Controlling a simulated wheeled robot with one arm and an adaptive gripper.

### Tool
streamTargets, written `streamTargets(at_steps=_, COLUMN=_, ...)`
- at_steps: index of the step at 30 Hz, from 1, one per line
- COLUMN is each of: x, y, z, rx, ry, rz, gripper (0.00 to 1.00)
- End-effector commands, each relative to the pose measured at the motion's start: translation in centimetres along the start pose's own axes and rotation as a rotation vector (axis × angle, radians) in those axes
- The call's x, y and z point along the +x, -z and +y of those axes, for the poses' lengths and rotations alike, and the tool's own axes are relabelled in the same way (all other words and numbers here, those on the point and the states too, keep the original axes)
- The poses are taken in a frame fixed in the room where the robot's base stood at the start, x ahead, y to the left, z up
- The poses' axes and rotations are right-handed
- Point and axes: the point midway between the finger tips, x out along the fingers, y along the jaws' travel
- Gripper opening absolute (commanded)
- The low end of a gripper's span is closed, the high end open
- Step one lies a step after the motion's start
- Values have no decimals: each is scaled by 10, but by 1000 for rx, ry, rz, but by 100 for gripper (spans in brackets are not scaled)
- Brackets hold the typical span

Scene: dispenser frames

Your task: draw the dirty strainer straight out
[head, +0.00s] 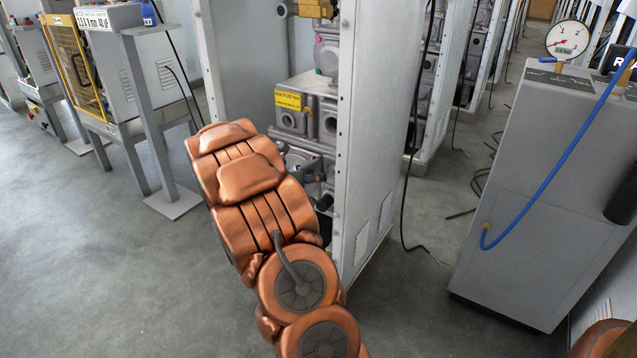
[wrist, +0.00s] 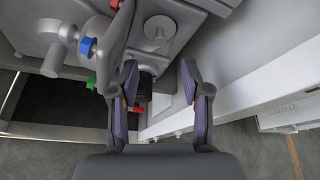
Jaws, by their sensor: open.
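My gripper (wrist: 159,68) is open in the wrist view, with one dark finger on each side and a clear gap between them. A dark round part (wrist: 147,77) under the grey casting shows between the fingers, closer to the left one. I cannot tell whether it is the dirty strainer or its housing. The fingers do not visibly hold anything. In the head view my copper-coloured arm reaches into the open dispenser frame, beside the grey pump casting (head: 298,122) with its yellow label. The arm hides part of the casting, and no strainer can be made out there.
The frame's white side panel (head: 375,110) stands close to the right of my arm. Blue (wrist: 87,46), green (wrist: 91,83) and red (wrist: 137,109) parts sit around the casting. A grey cabinet (head: 535,190) with a gauge and blue hose stands right. Floor at left is clear.

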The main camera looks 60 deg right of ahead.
Motion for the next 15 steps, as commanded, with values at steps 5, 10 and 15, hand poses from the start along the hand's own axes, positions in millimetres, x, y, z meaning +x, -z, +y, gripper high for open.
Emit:
streamTargets(at_steps=5, x=5, y=-1, z=2, rx=31, ry=-2, rz=-3, gripper=48)
streamTargets(at_steps=10, x=22, y=0, z=2, rx=29, ry=0, rz=-3, gripper=48)
streamTargets(at_steps=15, x=44, y=1, z=3, rx=27, ry=-2, rz=0, gripper=48)
